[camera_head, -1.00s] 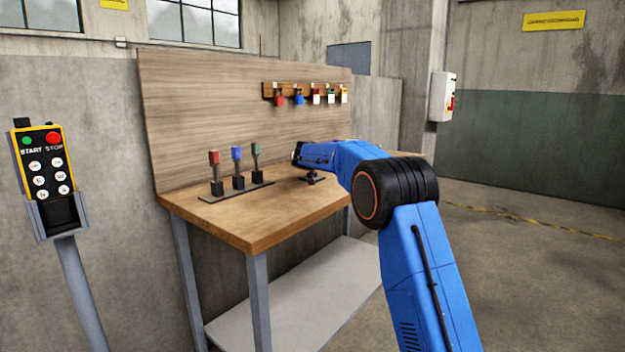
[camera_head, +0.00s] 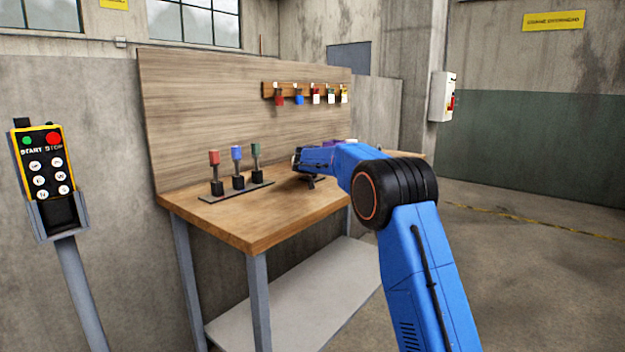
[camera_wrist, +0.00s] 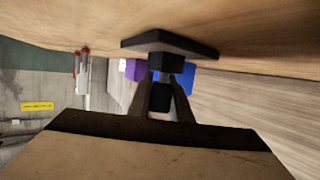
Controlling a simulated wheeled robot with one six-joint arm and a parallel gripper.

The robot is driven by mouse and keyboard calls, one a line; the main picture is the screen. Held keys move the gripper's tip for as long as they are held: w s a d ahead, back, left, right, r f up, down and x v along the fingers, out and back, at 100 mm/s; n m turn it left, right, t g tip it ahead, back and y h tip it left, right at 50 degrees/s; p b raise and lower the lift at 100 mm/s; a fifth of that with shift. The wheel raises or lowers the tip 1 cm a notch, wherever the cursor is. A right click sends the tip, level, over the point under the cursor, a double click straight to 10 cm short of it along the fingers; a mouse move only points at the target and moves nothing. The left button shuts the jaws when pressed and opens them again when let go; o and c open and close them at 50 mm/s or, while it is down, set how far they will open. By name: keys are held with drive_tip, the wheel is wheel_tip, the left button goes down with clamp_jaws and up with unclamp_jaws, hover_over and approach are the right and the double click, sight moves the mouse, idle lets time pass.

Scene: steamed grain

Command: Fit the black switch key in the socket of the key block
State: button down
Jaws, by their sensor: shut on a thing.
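In the wrist view, where the tabletop is at the top, my gripper (camera_wrist: 162,90) is shut on the black switch key (camera_wrist: 159,102), a small dark piece between its fingers. Just past the fingertips is a black block on a flat plate, seemingly the key block (camera_wrist: 170,43), against the wooden table. Dark on dark, I cannot tell whether the key is inside the socket or only near it. In the head view my gripper (camera_head: 298,160) is low over the table, right of the lever plate. The key is hidden there, and only a dark bit of the block (camera_head: 311,183) shows.
The wooden table (camera_head: 255,220) carries a plate (camera_head: 210,199) with red, blue and green upright levers. Purple (camera_wrist: 133,70) and blue (camera_wrist: 180,78) things stand beyond the block. Several padlocks hang on a rack (camera_head: 268,91) on the back panel. The table's front left is clear.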

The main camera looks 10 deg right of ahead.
drive_tip(key=shift+f, duration=0.45)
idle(1.1)
drive_tip(key=c, duration=1.5)
unclamp_jaws()
drive_tip(key=shift+c, duration=0.2)
drive_tip(key=v, duration=1.7)
drive_tip(key=shift+s+r, duration=0.1)
drive_tip(key=shift+s, duration=0.05)
drive_tip(key=s+d+f+g, duration=0.15)
drive_tip(key=s+d, duration=0.35)
drive_tip(key=s, duration=0.6)
drive_tip(key=s+d+f+g, duration=0.15)
drive_tip(key=s+d, duration=0.35)
drive_tip(key=s, duration=0.6)
drive_tip(key=s+d+f+g, duration=0.15)
drive_tip(key=s+d, duration=0.35)
drive_tip(key=s, duration=0.6)
drive_tip(key=s+a+f+n+g+y, duration=0.1)
drive_tip(key=s+f, duration=0.4)
drive_tip(key=s, duration=0.6)
drive_tip(key=s+a+f+n+g+y, duration=0.1)
drive_tip(key=s+a+f+g, duration=0.1)
drive_tip(key=s+f, duration=0.4)
drive_tip(key=s+a+f+n+g+y, duration=0.1)
drive_tip(key=s+f, duration=0.5)
drive_tip(key=s, duration=1.1)
drive_tip(key=shift+a+g+y, duration=0.2)
drive_tip(key=shift+g+y, duration=0.15)
drive_tip(key=shift+y, duration=0.15)
